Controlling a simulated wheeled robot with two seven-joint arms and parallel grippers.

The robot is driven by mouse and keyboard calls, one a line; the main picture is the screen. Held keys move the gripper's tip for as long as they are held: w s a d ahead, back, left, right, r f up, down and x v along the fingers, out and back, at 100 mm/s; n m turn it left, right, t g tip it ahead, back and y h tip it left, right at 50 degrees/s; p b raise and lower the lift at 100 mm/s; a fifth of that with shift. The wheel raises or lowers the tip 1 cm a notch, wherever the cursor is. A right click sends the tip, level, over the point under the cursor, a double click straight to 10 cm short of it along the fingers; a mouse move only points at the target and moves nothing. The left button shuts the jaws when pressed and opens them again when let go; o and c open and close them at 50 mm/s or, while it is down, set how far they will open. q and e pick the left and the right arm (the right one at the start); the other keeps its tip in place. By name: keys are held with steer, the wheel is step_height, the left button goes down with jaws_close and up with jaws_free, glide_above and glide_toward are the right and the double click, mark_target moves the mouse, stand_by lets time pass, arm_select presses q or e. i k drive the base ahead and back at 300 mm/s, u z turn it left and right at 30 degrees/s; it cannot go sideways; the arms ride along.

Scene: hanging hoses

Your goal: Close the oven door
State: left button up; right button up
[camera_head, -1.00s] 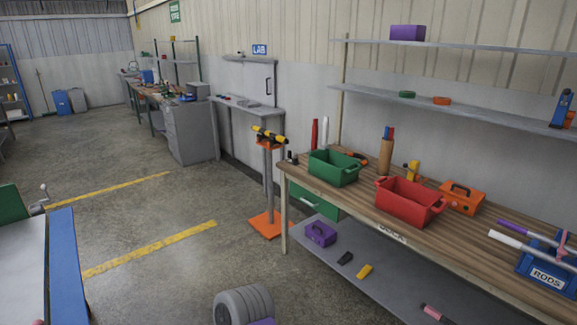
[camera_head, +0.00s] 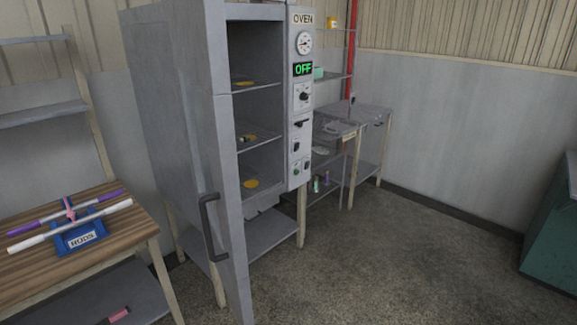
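The grey oven (camera_head: 165,85) stands on legs in the middle of the camera_head view. Its door (camera_head: 226,190) is open and swung out toward me, seen nearly edge-on, with a dark curved handle (camera_head: 209,228) low on it. The interior shows several shelves with small yellow round items (camera_head: 251,184) on them. The control panel (camera_head: 301,110) on the right side has a dial, knobs and a green "OFF" display. Neither of my grippers is in view.
A wooden bench (camera_head: 118,222) with a blue "RODS" holder (camera_head: 80,240) is at the left. A grey table (camera_head: 362,118) and shelves stand right of the oven. A teal cabinet (camera_head: 555,240) is at the right edge. The concrete floor (camera_head: 400,265) right of the door is clear.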

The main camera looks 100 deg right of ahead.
mark_target(197, 29)
steer(key=z, duration=2.85)
steer(key=i, duration=1)
steer(key=z, duration=0.75)
steer(key=k, duration=1.45)
steer(key=u, duration=0.95)
steer(key=i, duration=0.1)
steer(key=u, duration=0.05)
